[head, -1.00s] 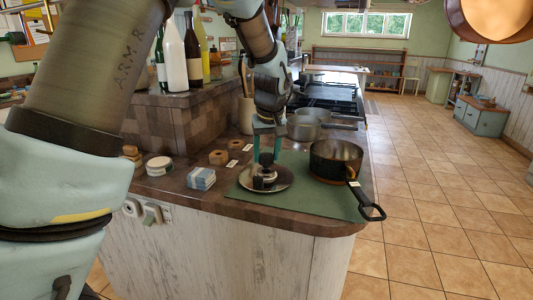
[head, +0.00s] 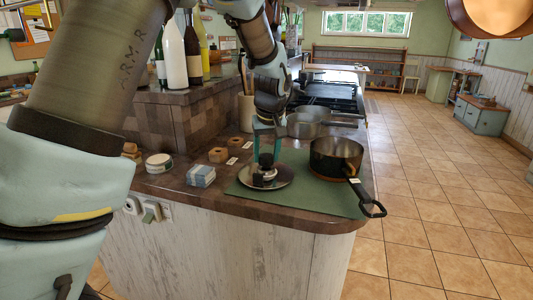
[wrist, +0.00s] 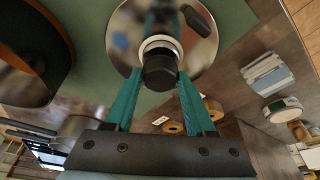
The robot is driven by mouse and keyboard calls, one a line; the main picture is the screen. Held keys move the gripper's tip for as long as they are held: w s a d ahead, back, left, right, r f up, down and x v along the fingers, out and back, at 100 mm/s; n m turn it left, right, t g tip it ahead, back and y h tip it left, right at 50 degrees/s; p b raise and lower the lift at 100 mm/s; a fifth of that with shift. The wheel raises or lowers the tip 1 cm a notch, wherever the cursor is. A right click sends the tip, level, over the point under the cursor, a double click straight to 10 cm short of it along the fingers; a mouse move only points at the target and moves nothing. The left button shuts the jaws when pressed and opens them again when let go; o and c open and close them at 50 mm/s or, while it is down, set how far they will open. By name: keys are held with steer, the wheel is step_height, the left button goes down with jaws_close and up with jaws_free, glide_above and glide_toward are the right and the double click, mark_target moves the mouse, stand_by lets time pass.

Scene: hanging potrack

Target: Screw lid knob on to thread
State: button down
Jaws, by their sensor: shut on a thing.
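The pan lid (head: 281,180) is a shiny round disc lying on the green mat (head: 240,189). It also shows in the wrist view (wrist: 203,55). The black lid knob (wrist: 160,68) is between the teal fingertips of my gripper (wrist: 160,78), which is shut on it. In the head view, the knob (head: 266,160) and my gripper (head: 267,152) are over the middle of the lid. A pale ring (wrist: 160,43) shows beside the knob in the wrist view. The thread is mostly hidden, and I cannot tell whether the knob is engaged on it.
A dark saucepan (head: 335,158) stands on the mat to the right, its handle (head: 372,206) reaching past the counter edge. Grey pots (head: 304,126) stand behind.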

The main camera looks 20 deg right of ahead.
steer(key=shift+f+b, duration=0.35)
steer(key=shift+f, duration=0.3)
steer(key=shift+c, duration=0.8)
jaws_free()
steer(key=b+v, duration=0.2)
steer(key=v, duration=0.8)
steer(key=shift+r, duration=0.4)
steer(key=shift+s, duration=0.1)
steer(key=a+f+n+g, duration=0.1)
steer(key=a+f, duration=0.4)
steer(key=a, duration=0.8)
steer(key=a+f, duration=0.5)
steer(key=a, duration=0.9)
steer(key=s+a+f, duration=0.4)
steer(key=s+a, duration=0.3)
steer(key=a, duration=0.2)
steer(key=shift+s+g+y, duration=0.2)
steer(key=shift+g+y, duration=0.1)
steer(key=shift+g, duration=0.1)
